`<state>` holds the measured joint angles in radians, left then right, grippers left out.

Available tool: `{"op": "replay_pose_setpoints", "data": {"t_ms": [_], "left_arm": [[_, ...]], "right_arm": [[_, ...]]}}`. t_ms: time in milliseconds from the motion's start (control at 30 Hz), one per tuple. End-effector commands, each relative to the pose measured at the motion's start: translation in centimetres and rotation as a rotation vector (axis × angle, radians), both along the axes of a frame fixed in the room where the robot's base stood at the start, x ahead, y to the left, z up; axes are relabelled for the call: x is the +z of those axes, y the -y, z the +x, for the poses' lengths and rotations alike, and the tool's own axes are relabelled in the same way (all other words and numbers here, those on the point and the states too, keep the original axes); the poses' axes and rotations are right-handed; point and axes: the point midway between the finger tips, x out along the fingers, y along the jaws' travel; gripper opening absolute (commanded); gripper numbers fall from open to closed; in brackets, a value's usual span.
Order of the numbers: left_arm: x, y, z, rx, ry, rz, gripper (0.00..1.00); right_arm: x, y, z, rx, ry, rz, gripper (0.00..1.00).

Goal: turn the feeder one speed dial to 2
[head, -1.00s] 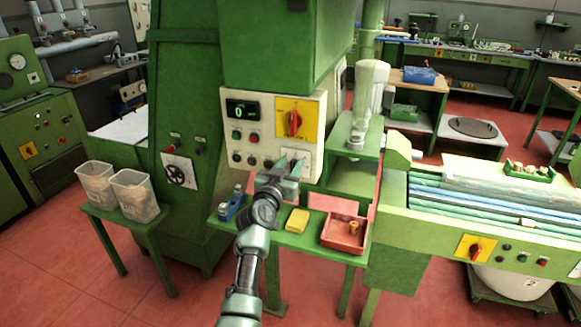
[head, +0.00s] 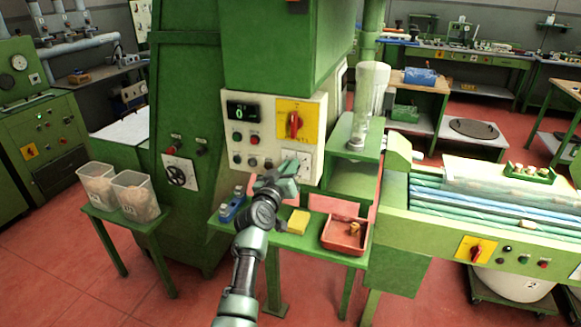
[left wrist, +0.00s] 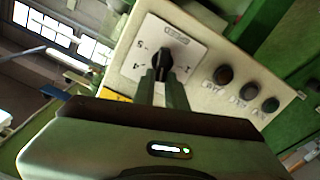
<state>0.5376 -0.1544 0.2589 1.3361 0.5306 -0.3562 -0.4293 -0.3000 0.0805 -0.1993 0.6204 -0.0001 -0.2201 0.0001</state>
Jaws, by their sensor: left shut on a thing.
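The speed dial shows in the left wrist view as a small black knob (left wrist: 163,56) on a white marked plate (left wrist: 150,36). The marks are turned and hard to read, and I cannot tell which one the knob points to. My left gripper (left wrist: 162,74) is shut on the knob, one finger on each side. In the head view, my left gripper (head: 289,166) is at the lower right of the cream control panel (head: 266,108). It hides the knob there; part of the white dial plate (head: 305,161) shows beside it. My right gripper is not in view.
A yellow plate with a red rotary switch (head: 294,124) is above the gripper, left of it a display (head: 242,110) reading 0. Below are a green shelf (head: 270,239), a blue object (head: 232,207), a yellow block (head: 299,222) and a red tray (head: 345,246).

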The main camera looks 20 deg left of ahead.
Motion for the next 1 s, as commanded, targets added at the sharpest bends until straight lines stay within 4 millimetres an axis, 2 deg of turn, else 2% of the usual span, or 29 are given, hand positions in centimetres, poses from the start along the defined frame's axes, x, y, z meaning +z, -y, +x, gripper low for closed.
{"op": "replay_pose_setpoints", "data": {"t_ms": [500,1000], "left_arm": [[-0.47,-0.61,0.01,-0.001,-0.017,-0.407,0.0],[-0.65,-0.8,0.02,0.0,-0.02,-0.534,0.0]], "right_arm": [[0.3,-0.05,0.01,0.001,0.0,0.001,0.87],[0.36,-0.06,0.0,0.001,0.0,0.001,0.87]]}}
